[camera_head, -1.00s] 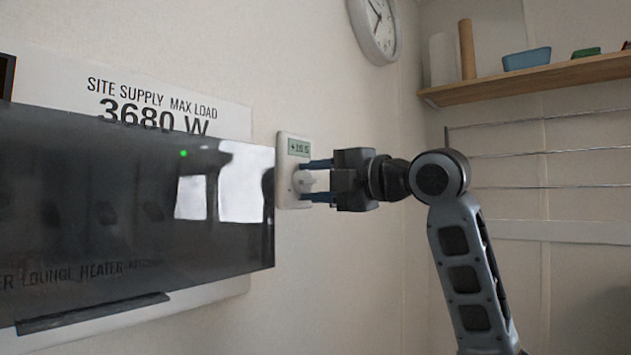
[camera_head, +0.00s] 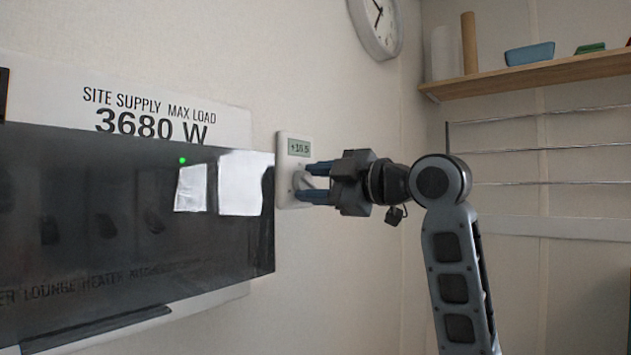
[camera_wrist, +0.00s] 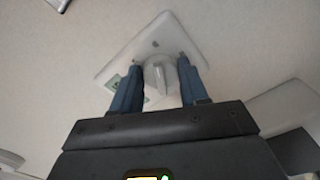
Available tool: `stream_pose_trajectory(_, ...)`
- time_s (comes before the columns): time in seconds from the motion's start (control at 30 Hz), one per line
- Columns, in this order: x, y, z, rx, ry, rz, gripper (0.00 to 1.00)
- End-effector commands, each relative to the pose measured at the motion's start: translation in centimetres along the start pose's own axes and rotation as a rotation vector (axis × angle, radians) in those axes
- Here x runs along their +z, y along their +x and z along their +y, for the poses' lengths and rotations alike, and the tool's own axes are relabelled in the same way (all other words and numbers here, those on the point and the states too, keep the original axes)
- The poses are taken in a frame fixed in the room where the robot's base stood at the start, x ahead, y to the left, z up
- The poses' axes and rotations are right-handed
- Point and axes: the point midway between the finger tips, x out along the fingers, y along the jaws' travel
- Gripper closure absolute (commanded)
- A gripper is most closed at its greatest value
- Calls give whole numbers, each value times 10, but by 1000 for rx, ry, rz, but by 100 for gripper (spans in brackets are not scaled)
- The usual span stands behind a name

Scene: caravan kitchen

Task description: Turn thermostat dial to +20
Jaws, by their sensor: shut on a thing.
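The white thermostat (camera_head: 284,189) is fixed on the wall, right beside the dark glossy panel. Its small display (camera_head: 299,148) seems to read +10.5 or +16.5; the digits are too small to be sure. My gripper (camera_head: 314,182) reaches in from the right, its blue fingers shut on the thermostat dial, which is mostly hidden behind them in the head view. In the wrist view the white dial (camera_wrist: 160,76) sits between the two fingers, with the thermostat plate (camera_wrist: 130,52) behind it. The gripper looks rolled relative to the plate.
The dark panel (camera_head: 100,220) with a green light stands out close to the thermostat's left. A white sign (camera_head: 225,122) is behind it. A clock (camera_head: 376,25) hangs above, and a wooden shelf (camera_head: 540,76) with wire rails below it is at the right.

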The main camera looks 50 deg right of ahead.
Motion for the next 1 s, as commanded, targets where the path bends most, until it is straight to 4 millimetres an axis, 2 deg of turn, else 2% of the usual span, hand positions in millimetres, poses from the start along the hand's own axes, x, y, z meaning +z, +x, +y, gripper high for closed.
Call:
stream_pose_trajectory(0.43,2,0,-1,-2,9,-5,87)
stream_pose_trajectory(0.47,2,0,-1,-2,9,-5,53)
stream_pose_trajectory(0.6,2,0,-1,-2,9,-4,40)
stream_pose_trajectory(0.7,1,0,-1,-1,8,-3,32)
stream_pose_trajectory(1.0,1,-5,0,0,7,-2,32)
